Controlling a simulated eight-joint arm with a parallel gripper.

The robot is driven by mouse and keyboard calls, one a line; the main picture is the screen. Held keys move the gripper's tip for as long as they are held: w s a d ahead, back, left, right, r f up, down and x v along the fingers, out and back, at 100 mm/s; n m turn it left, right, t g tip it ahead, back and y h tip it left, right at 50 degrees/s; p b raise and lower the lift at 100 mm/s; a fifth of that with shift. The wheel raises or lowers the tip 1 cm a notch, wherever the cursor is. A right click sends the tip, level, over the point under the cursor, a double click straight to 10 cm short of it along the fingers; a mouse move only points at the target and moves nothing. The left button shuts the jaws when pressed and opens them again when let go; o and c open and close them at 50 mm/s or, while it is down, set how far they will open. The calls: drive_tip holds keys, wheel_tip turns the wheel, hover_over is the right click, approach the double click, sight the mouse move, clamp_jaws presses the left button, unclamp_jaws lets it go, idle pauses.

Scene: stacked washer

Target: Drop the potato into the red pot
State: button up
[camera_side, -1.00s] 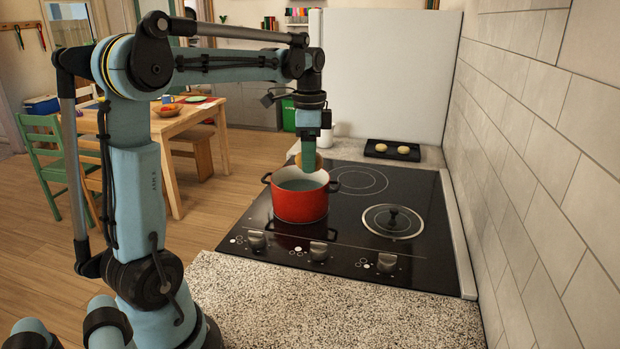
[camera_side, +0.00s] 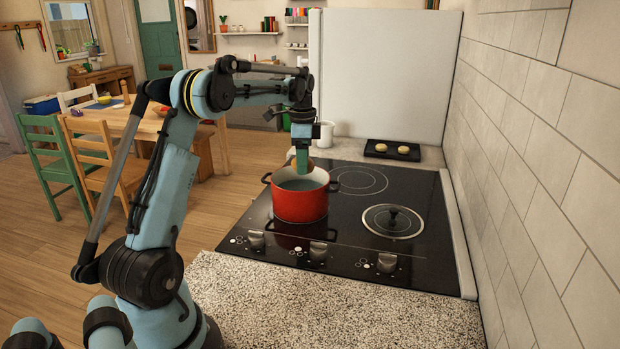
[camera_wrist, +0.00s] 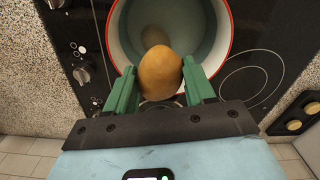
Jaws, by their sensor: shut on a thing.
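The red pot (camera_side: 300,203) stands upright on the black cooktop, with liquid visible inside it. In the wrist view the pot's red rim and pale inside (camera_wrist: 222,75) show just beyond my fingers. The potato overlaps the near rim of the pot in that view. In the side view the potato is mostly hidden by my fingers.
A glass lid (camera_side: 392,222) lies on the right front burner. A dark tray (camera_side: 392,150) with two round tan items stands behind the cooktop, near a white mug (camera_side: 326,134). A tiled wall (camera_side: 560,150) bounds the right side. The speckled front counter (camera_side: 330,300) is clear.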

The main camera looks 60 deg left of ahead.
drive_tip(key=shift+f, duration=1.7)
drive_tip(key=o, duration=1.2)
drive_tip(key=shift+c, duration=0.2)
wheel_tip(320, 180, up, 12)
